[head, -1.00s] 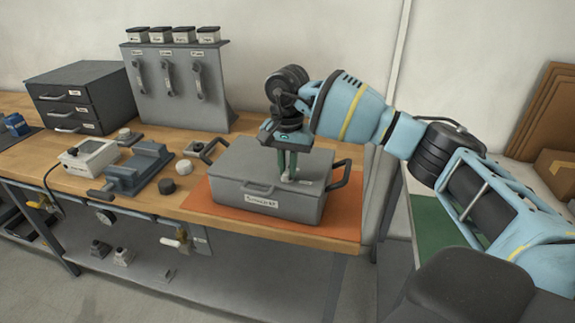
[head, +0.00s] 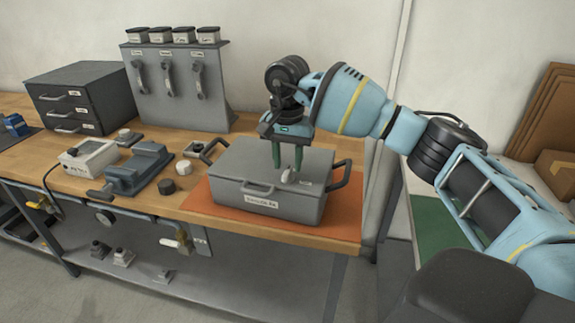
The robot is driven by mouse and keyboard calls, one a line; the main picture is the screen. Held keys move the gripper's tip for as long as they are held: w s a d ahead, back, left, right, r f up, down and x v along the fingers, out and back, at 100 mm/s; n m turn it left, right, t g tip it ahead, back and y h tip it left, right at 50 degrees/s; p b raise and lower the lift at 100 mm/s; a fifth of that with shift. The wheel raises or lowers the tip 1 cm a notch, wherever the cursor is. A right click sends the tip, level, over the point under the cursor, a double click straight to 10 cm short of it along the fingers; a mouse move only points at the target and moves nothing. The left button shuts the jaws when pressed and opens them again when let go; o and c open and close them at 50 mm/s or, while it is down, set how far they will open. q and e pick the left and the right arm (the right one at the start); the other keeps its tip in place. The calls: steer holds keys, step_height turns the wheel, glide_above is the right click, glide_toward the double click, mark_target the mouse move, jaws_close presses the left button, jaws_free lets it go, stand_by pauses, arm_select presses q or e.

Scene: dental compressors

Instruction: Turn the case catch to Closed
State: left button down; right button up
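The grey case (head: 240,180) sits on an orange mat (head: 340,224) at the bench's front edge, with its lid down and a white label on its front. A small light-grey catch (head: 289,175) is on top of the lid; I cannot read its marks or tell its setting. My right gripper (head: 287,166) is over the lid, pointing down. Its two green fingers are apart and empty, just above and around the catch's place; I cannot tell whether they touch it. My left gripper is not in view.
Black handles (head: 340,174) stick out at the case's sides. A grey vise (head: 140,170), a white meter box (head: 88,156) and small round knobs stand to the left. A rack with handles (head: 180,85) and a drawer unit (head: 80,95) stand behind.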

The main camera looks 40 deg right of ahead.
mark_target(288, 170)
step_height(288, 170, up, 6)
stand_by(0.4)
stand_by(0.3)
